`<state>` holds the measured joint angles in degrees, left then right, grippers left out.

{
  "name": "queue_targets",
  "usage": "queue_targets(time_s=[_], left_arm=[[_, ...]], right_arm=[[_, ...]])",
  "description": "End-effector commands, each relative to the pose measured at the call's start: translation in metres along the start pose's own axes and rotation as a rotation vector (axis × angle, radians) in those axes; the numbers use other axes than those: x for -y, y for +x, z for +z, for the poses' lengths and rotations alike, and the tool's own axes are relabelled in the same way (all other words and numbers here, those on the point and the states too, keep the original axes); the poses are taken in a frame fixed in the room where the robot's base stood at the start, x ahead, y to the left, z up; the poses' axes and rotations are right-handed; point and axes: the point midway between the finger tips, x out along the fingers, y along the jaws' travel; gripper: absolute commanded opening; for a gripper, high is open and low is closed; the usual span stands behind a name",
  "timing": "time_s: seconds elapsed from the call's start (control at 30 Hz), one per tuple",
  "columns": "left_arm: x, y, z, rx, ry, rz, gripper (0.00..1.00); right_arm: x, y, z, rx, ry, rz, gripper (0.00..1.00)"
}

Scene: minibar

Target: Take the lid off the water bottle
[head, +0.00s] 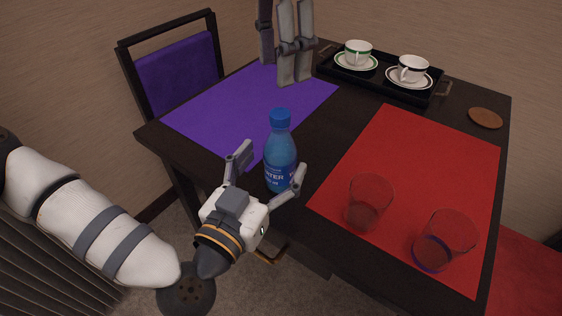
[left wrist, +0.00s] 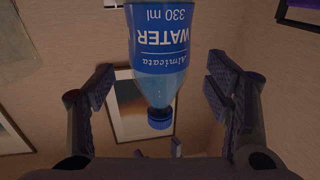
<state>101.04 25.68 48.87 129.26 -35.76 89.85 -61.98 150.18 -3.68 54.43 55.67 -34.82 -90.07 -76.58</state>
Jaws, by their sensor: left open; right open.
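The blue water bottle (head: 281,165) stands upright near the front edge of the dark table, with its blue lid (head: 280,118) on. My left gripper (head: 268,168) is open, low at the bottle's body, with one finger on each side. The left wrist view shows the bottle (left wrist: 158,55) upside down in the picture, its lid (left wrist: 159,121) towards the bottom. There it appears between the spread fingers (left wrist: 158,88), with gaps on both sides. My right gripper (head: 291,62) is open and empty at the top of the head view, over the far edge of the purple mat.
The purple placemat (head: 225,112) lies left of the bottle. The red placemat (head: 420,150) on the right carries two clear glasses (head: 370,203) (head: 444,242). A black tray (head: 378,84) with two cups stands at the back, near a round brown coaster (head: 485,118). A purple chair (head: 178,72) is at left.

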Motion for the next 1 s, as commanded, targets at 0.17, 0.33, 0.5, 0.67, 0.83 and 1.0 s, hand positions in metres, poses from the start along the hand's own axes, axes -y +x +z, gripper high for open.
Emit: queue_targets(time_s=[0.17, 0.33, 0.5, 0.67, 0.83, 1.0], left_arm=[[0.000, 0.025, 0.000, 0.000, 0.000, 0.000, 0.72], [0.000, 0.032, 0.001, 0.003, -0.001, 0.001, 0.72], [0.000, 0.032, 0.001, 0.003, -0.001, 0.001, 0.72], [0.000, 0.032, 0.001, 0.002, -0.001, 0.001, 0.38], [0.000, 0.032, 0.001, 0.002, -0.001, 0.001, 0.00], [0.000, 0.032, 0.001, 0.002, -0.001, 0.001, 0.00]], right_arm=[[0.000, 0.000, 0.000, 0.000, 0.000, 0.000, 0.45], [0.000, 0.000, 0.000, 0.000, 0.000, 0.000, 0.45], [0.000, 0.000, 0.000, 0.000, 0.000, 0.000, 0.45], [0.000, 0.000, 0.000, 0.000, 0.000, 0.000, 0.45], [0.000, 0.000, 0.000, 0.000, 0.001, 0.000, 0.45], [0.000, 0.000, 0.000, 0.000, 0.001, 0.000, 0.45]])
